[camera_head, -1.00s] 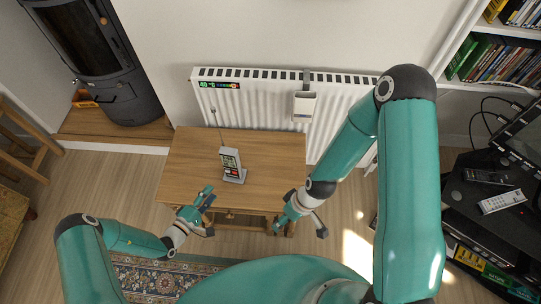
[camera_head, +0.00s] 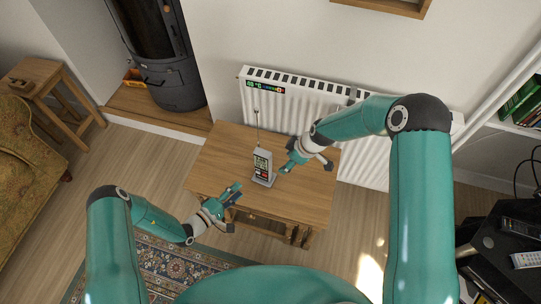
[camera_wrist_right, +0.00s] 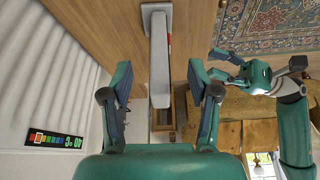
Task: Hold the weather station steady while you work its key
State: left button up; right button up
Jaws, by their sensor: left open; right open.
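The weather station (camera_head: 262,163) is a small grey upright unit with a thin antenna, a dark display and a red patch low on its front. It stands on the wooden table (camera_head: 222,155). In the right wrist view its narrow grey body (camera_wrist_right: 160,60) shows between and beyond the open fingers of my right gripper (camera_wrist_right: 160,92). In the head view my right gripper (camera_head: 306,166) is open just right of the station, apparently apart from it. My left gripper (camera_head: 234,208) is open and empty near the table's front edge, in front and left of the station. The key is too small to make out.
A white radiator (camera_head: 300,105) with a coloured thermometer strip (camera_head: 266,88) stands behind the table. A dark stove (camera_head: 165,60) is at the back left. A patterned rug (camera_head: 175,268) lies in front. The tabletop around the station is clear.

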aim_at(266, 154)
jog(key=w+a, duration=0.1)
jog(key=a, duration=0.1)
jog(key=w+a, duration=0.1)
jog(key=a, duration=0.2)
jog(key=w+a, duration=0.1)
jog(key=a, duration=0.1)
jog(key=shift+w+a+f, duration=0.1)
jog(key=shift+w+a, duration=0.05)
jog(key=shift+w, duration=0.1)
jog(key=shift+a+f, duration=0.1)
jog(key=shift+f, duration=0.55)
jog(key=shift+w+a+f, duration=0.2)
jog(key=shift+a+f, duration=0.05)
jog(key=shift+f, duration=0.4)
grip_shut()
pick_arm(q)
grip_shut()
pick_arm(e)
jog(key=shift+s, duration=0.1)
